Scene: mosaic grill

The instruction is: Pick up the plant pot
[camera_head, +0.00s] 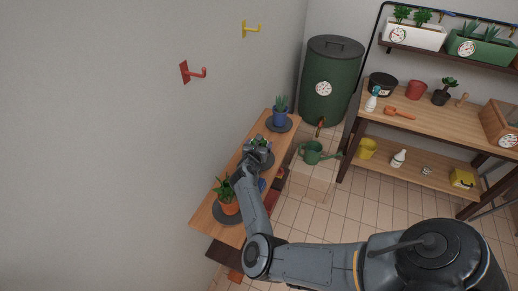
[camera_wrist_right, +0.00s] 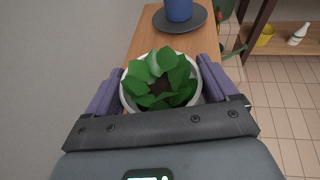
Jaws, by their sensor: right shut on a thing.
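A plant pot with a pale rim and broad green leaves (camera_wrist_right: 160,80) sits between the two purple finger pads of my right gripper (camera_wrist_right: 160,97) in the right wrist view. The gripper is shut on it, with one finger at each side of the pot. In the head view my right gripper (camera_head: 257,152) is over the middle of the narrow wooden shelf, and the arm hides most of the pot. Whether the pot touches its dark round mat cannot be told. My left gripper is not in view.
A blue pot with a spiky plant (camera_head: 280,115) stands on a dark mat at the shelf's far end. An orange pot (camera_head: 228,205) stands at the near end. A green watering can (camera_head: 312,152) and green barrel (camera_head: 331,85) are beyond the shelf. The wall borders it on the left.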

